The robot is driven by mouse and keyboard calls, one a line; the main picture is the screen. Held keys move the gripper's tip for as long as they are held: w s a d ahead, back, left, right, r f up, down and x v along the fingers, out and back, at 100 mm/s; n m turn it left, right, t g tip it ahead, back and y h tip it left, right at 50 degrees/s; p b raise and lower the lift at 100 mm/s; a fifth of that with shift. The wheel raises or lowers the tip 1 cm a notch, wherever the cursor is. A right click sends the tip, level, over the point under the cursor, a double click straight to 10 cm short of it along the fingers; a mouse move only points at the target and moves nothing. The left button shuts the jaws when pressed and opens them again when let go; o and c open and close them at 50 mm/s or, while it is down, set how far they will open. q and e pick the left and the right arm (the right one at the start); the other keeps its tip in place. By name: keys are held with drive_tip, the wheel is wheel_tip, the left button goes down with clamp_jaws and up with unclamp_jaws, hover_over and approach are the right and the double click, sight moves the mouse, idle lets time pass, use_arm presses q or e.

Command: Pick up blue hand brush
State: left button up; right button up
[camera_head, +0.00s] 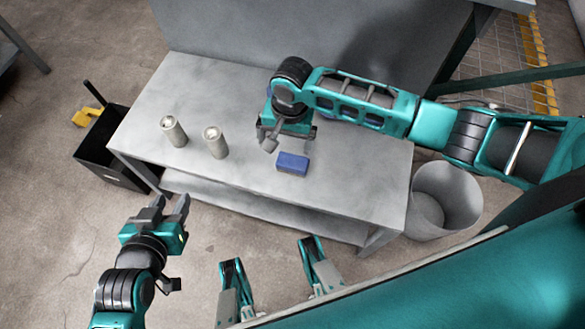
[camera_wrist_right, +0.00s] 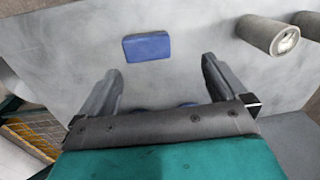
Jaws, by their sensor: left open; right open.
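A blue block-like thing (camera_head: 292,163), which I take for the blue hand brush, lies on the grey table near its front edge. It also shows in the right wrist view (camera_wrist_right: 147,46), just beyond the fingertips and between their lines. No bristles or handle can be made out. My right gripper (camera_head: 288,137) is open and empty above the table, just behind the blue thing and apart from it. My left gripper (camera_head: 170,204) is open and empty, off the table's front left side.
Two grey cans (camera_head: 173,131) (camera_head: 216,142) stand on the left half of the table (camera_head: 370,180). A black bin (camera_head: 98,160) is at the left, a grey bucket (camera_head: 447,200) at the right. Small blue patches (camera_wrist_right: 188,104) show behind the right gripper's base; what they are is unclear.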

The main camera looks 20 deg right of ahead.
sight(292, 161)
drive_tip(key=shift+m+h, duration=0.4)
drive_tip(key=f+b, duration=0.1)
drive_tip(key=f, duration=0.1)
drive_tip(key=d+f+b, duration=0.1)
drive_tip(key=f, duration=0.1)
drive_tip(key=f+b, duration=0.1)
drive_tip(key=f, duration=0.2)
drive_tip(key=shift+w+d+b, duration=0.3)
drive_tip(key=shift+w+d, duration=0.05)
drive_tip(key=shift+d, duration=0.05)
drive_tip(key=shift+f+b, duration=0.3)
drive_tip(key=shift+f, duration=0.35)
drive_tip(key=f, duration=0.1)
drive_tip(key=f+b, duration=0.2)
drive_tip(key=shift+s+f, duration=0.3)
drive_tip(key=shift+f, duration=0.1)
drive_tip(key=shift+f+b, duration=0.3)
drive_tip(key=shift+f, duration=0.05)
drive_tip(key=c, duration=0.7)
use_arm(q)
drive_tip(key=f, duration=0.3)
drive_tip(key=d+f, duration=0.1)
drive_tip(key=f, duration=0.1)
drive_tip(key=shift+w, duration=0.25)
use_arm(e)
drive_tip(key=shift+r, duration=0.15)
